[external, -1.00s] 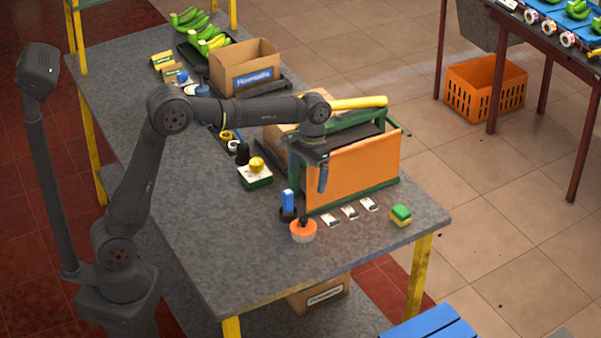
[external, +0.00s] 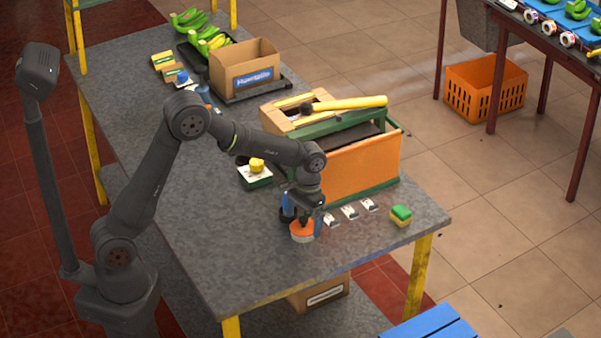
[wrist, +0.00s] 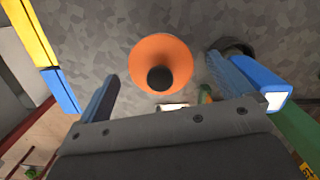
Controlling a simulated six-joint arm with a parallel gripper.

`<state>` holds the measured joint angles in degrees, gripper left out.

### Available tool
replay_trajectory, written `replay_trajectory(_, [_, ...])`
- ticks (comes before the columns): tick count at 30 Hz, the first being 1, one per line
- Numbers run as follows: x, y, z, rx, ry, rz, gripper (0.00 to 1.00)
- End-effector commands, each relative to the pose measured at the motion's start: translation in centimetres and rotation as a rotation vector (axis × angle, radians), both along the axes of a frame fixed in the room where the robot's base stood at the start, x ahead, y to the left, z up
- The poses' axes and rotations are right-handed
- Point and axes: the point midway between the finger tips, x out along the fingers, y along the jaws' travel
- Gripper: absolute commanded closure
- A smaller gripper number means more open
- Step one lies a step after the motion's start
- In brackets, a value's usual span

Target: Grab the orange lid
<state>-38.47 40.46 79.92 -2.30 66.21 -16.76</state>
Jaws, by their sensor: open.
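The orange lid (external: 301,227) sits on a pale round container near the front of the grey table. I cannot tell whether the fingers touch the lid.
A blue-topped item (wrist: 262,92) in a dark holder stands close beside the right finger in the wrist view. An orange and green box (external: 362,168) with a yellow-handled hammer on top stands behind.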

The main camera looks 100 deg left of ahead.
Motion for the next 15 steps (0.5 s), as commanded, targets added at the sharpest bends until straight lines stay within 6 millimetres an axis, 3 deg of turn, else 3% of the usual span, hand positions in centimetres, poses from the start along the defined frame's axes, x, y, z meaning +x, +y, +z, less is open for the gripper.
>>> replay_trajectory(9, [-0.05,-0.09,-0.58,0.000,0.000,0.000,0.06])
replay_trajectory(15, [-0.04,-0.08,-0.55,0.000,0.000,-0.001,0.45])
